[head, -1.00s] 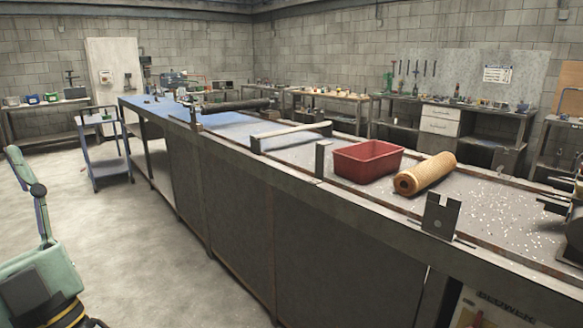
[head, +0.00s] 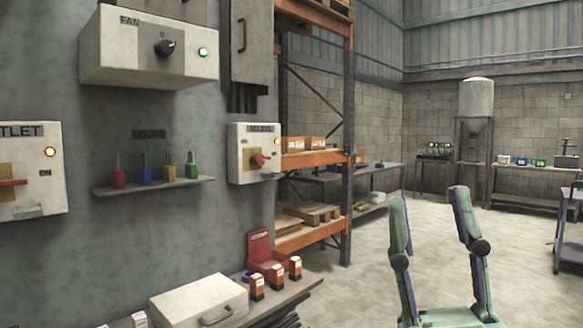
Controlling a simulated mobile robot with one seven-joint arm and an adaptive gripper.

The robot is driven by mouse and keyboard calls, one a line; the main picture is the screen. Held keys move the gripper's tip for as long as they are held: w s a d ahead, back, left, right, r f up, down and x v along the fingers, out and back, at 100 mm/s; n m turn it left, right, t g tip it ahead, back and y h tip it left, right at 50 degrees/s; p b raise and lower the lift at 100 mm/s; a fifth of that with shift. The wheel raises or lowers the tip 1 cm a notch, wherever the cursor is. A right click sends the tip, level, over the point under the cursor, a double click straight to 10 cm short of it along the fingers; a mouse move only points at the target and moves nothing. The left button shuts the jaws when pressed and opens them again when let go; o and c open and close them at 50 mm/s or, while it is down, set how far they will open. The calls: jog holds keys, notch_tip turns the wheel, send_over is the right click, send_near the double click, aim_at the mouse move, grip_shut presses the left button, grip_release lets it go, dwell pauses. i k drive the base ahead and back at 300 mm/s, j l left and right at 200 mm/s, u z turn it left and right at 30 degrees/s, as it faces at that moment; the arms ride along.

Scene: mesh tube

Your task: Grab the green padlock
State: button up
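The green padlock (head: 191,169) stands upright at the right end of a small wall shelf (head: 152,186) in the head view. A yellow padlock (head: 169,172), a blue padlock (head: 145,174) and a red padlock (head: 118,177) stand in a row to its left. My gripper (head: 430,203) is in the lower right of the view, its two green fingers pointing up. The fingers are spread with nothing between them. It is well to the right of the padlock in the picture and apart from it.
A fan box (head: 135,50) is above the shelf and a mains switch box (head: 253,153) to its right. Below, a bench (head: 285,297) holds a white case (head: 199,303) and a red box (head: 266,251). An orange rack (head: 347,130) stands beyond. Floor at right is open.

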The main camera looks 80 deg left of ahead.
aim_at(191, 172)
jog(key=u, duration=3)
jog(key=i+j+z, duration=0.2)
jog(key=z, duration=0.15)
jog(key=i+j+z, duration=0.25)
jog(key=z, duration=0.15)
jog(key=i+j+z, duration=0.35)
